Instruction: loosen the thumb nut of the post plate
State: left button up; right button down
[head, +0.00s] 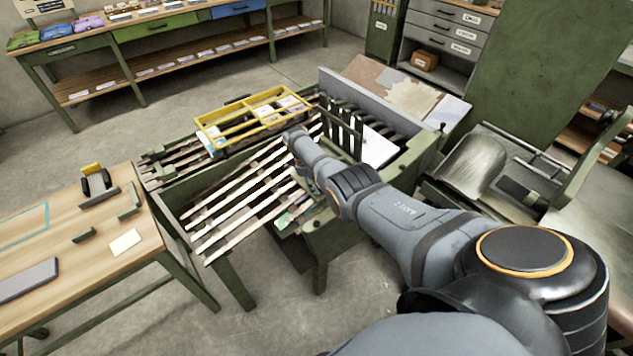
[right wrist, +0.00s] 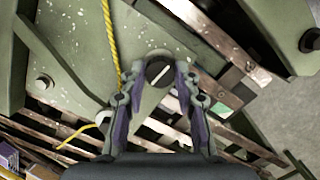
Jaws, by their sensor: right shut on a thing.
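In the right wrist view, the thumb nut (right wrist: 160,70) shows as a dark round knob with a pale slot across its face. It sits at the end of a grey-green plate (right wrist: 148,102), which looks like the post plate. My right gripper (right wrist: 157,78) has one finger on each side of the knob and is shut on it. In the head view, my right arm reaches in from the right to the slatted green frame (head: 322,240), and the arm largely hides the nut and fingertips. My left gripper is in neither view.
A yellow rope (right wrist: 112,40) hangs beside the left finger. Wooden slats (right wrist: 215,35) run behind the nut. A yellow divided tray (head: 225,137) lies on the frame's far side. A wooden table (head: 65,225) stands at the left. Open floor (head: 215,85) lies behind.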

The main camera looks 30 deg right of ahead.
jog(key=shift+r+n, duration=0.1)
jog(key=shift+n, duration=0.5)
jog(key=c, duration=1)
grip_release()
jog(key=v, duration=1.2)
jog(key=shift+s+a, duration=0.1)
